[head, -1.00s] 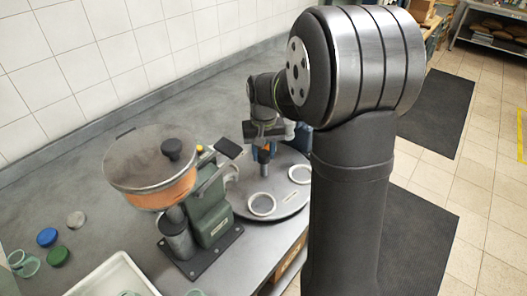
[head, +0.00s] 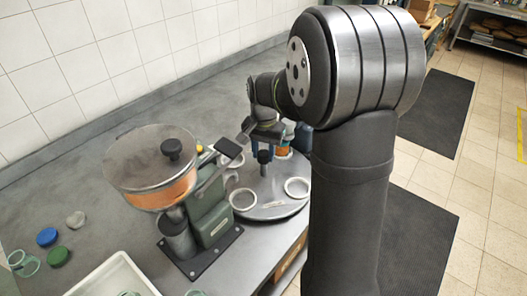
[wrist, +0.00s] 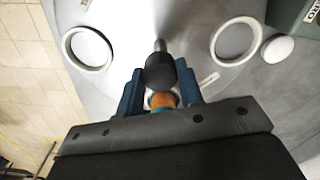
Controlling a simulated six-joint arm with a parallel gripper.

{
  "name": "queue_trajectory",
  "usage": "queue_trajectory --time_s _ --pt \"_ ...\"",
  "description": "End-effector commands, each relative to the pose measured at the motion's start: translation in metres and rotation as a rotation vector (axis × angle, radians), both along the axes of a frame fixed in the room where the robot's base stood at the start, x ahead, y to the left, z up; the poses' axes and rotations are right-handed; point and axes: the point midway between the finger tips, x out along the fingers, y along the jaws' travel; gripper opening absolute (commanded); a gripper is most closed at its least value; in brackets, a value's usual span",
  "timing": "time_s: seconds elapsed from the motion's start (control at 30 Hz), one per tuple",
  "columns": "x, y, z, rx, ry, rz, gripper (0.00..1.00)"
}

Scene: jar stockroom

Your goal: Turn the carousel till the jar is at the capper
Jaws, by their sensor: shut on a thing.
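The carousel (head: 262,210) is a round grey disc with several pale ring seats, including one at the front left (head: 242,200) and one at the front right (head: 297,187). A jar with orange contents (head: 283,151) stands on its back right side, partly hidden by my arm; in the wrist view orange (wrist: 162,100) shows between the fingers. My gripper (wrist: 160,85) is shut on a dark knob (wrist: 160,72) on a metal post above the disc. The green machine (head: 210,212) stands at the disc's left edge; I cannot tell whether it is the capper.
A hopper with orange contents (head: 150,170) stands left of the disc. Blue (head: 47,236) and green (head: 59,256) lids, a glass jar (head: 25,263) and a white tray (head: 112,280) are at lower left. The counter behind is clear to the tiled wall.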

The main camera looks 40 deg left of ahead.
Motion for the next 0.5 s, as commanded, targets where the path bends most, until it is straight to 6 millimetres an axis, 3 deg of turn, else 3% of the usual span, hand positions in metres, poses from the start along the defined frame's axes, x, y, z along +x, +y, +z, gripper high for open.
queue_trajectory --time_s 0.5 --pt "0.0007 0.0007 0.0015 0.003 -0.003 -0.140 0.00"
